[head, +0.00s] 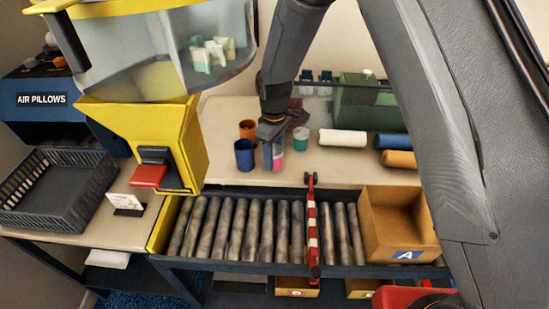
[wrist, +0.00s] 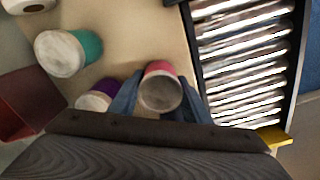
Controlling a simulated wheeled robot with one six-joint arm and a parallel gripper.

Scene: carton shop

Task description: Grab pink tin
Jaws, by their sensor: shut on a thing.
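The pink tin (wrist: 160,90) with a pale grey top sits between the two blue fingers of my gripper (wrist: 160,103) in the wrist view, and the gripper is shut on it. In the head view my gripper (head: 273,158) points down over the back table, and only a strip of the pink tin (head: 279,158) shows by the fingers. I cannot tell whether the tin touches the table. A purple tin (wrist: 95,101) stands close beside one finger, partly hidden by my gripper. A teal tin (wrist: 72,52) stands farther off, also in the head view (head: 300,139).
A blue tin (head: 244,155) and an orange tin (head: 248,129) stand left of my gripper. A dark red bin (wrist: 30,104) is nearby. Rolls, including a white one (head: 343,139), lie right. In front run conveyor rollers (head: 240,228), a striped bar (head: 312,225) and an open carton (head: 400,232).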

